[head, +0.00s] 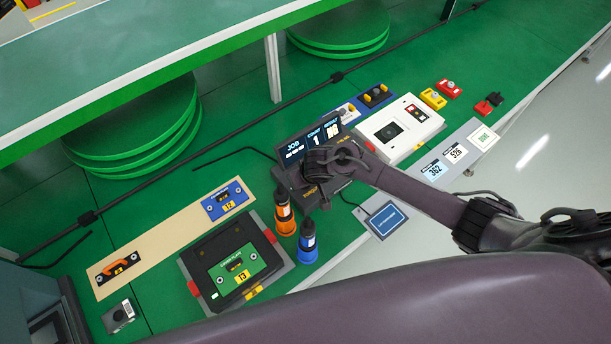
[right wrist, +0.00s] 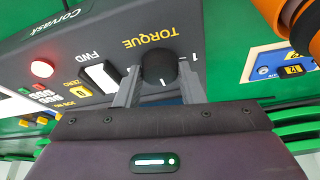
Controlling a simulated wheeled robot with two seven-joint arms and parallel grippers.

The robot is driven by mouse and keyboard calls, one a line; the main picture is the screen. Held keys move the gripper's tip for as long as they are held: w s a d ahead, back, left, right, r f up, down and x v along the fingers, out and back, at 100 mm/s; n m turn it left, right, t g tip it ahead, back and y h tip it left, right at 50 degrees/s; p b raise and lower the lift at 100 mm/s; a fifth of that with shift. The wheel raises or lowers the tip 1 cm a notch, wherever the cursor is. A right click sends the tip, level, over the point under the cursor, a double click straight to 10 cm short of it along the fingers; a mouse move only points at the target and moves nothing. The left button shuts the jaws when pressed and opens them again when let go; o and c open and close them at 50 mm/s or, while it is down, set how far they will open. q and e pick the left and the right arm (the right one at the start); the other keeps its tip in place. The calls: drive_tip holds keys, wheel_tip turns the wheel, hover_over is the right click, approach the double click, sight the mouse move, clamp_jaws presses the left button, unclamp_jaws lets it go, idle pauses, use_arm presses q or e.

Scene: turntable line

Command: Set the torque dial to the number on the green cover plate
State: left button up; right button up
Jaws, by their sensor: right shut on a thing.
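The torque dial (right wrist: 159,64) is a black round knob on the dark controller, under the upside-down yellow word TORQUE in the right wrist view. My right gripper (right wrist: 157,80) has its two fingers on either side of the dial, shut on it. The number the dial points to cannot be read. In the head view my right gripper (head: 322,167) is at the controller (head: 291,183) and hides the dial. My left gripper is not in view.
An orange driver (head: 284,216) and a blue driver (head: 307,241) stand just in front of the controller. A white FWD switch (right wrist: 100,76) and red lamp (right wrist: 42,68) sit beside the dial.

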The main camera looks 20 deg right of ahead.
drive_tip(key=shift+w, duration=0.1)
idle(0.3)
drive_tip(key=o, duration=1)
drive_tip(key=v, duration=0.8)
drive_tip(key=shift+p, duration=0.35)
drive_tip(key=shift+f, duration=0.1)
